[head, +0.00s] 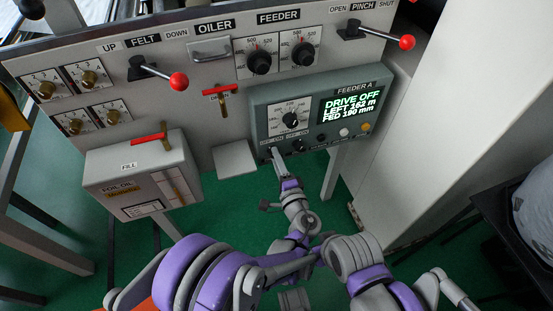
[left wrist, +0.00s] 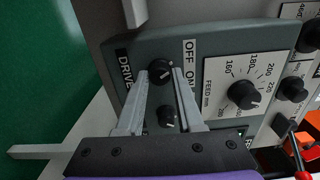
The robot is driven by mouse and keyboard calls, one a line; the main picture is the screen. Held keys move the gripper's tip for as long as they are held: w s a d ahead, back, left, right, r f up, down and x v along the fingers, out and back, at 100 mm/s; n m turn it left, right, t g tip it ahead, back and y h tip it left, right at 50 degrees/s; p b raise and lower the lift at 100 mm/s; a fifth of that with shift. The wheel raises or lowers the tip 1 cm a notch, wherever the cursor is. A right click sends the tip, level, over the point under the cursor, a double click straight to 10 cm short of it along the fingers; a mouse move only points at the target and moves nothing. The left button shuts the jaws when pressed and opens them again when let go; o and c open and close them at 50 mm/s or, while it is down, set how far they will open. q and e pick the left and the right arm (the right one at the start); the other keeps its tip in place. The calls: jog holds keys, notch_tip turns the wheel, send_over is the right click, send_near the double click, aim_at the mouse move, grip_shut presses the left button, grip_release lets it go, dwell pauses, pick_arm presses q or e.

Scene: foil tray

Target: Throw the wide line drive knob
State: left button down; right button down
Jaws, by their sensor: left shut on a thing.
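The feeder A panel (head: 256,112) is a grey-green box at the right end of the machine front. Its green display (head: 350,104) reads DRIVE OFF, LEFT 162 m, FED 190 mm. The drive knob (left wrist: 161,72), small and black with a pale mark, sits beside the DRIVE and OFF/ON labels in the left wrist view. My left gripper (head: 274,153) is at the panel's lower left corner and is shut on this knob, one fingertip on each side. In the head view the fingers largely hide it. My right gripper is not in view.
A second small knob (head: 298,146) sits close right of the drive knob. The feed dial (head: 291,119) is above. Red-knobbed pinch (head: 407,42) and felt (head: 179,81) levers stick out.

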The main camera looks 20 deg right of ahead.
pick_arm(q)
jog(key=shift+n, duration=0.3)
jog(key=c, duration=0.5)
grip_release()
jog(key=shift+c, duration=0.2)
